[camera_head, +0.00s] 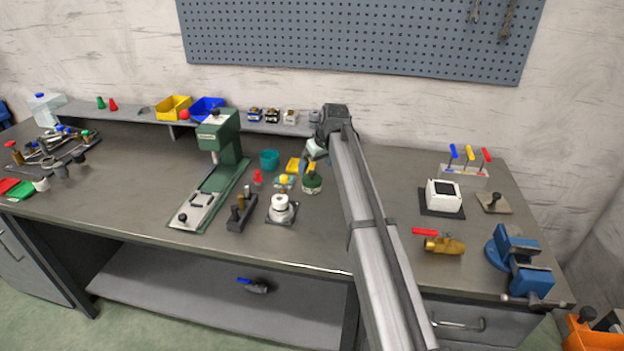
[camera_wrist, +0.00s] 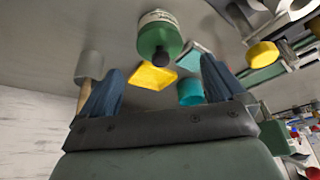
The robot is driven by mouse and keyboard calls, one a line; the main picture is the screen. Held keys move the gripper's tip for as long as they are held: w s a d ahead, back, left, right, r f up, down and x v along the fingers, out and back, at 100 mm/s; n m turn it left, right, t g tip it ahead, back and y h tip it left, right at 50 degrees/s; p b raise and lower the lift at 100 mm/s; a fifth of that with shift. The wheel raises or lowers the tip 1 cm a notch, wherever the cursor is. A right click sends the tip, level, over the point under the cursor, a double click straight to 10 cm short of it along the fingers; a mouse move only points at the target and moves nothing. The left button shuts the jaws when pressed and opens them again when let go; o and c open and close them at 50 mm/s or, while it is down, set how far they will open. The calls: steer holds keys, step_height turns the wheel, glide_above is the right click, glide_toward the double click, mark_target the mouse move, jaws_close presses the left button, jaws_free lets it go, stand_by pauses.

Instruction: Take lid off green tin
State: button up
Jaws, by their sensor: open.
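The green tin (camera_head: 312,184) stands on the bench just below my gripper (camera_head: 311,160) in the head view. In the wrist view it has a pale label (camera_wrist: 156,17) on its body and a green lid (camera_wrist: 158,40) with a small dark knob (camera_wrist: 163,60). The lid sits on the tin. My gripper (camera_wrist: 161,68) is open, with its two blue fingers spread apart. The tin appears between and beyond the fingertips, and nothing is held. The exact gap between fingers and knob cannot be told.
Close by are a teal cup (camera_head: 268,158), a yellow tray (camera_head: 293,164) and a yellow-topped item (camera_head: 284,180). A green press (camera_head: 222,140) stands left. The bench front below the tin is clear.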

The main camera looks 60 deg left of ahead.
mark_target(314, 173)
steer(key=shift+x, duration=2.6)
steer(key=shift+d, duration=0.1)
steer(key=shift+c, duration=0.2)
steer(key=c, duration=1)
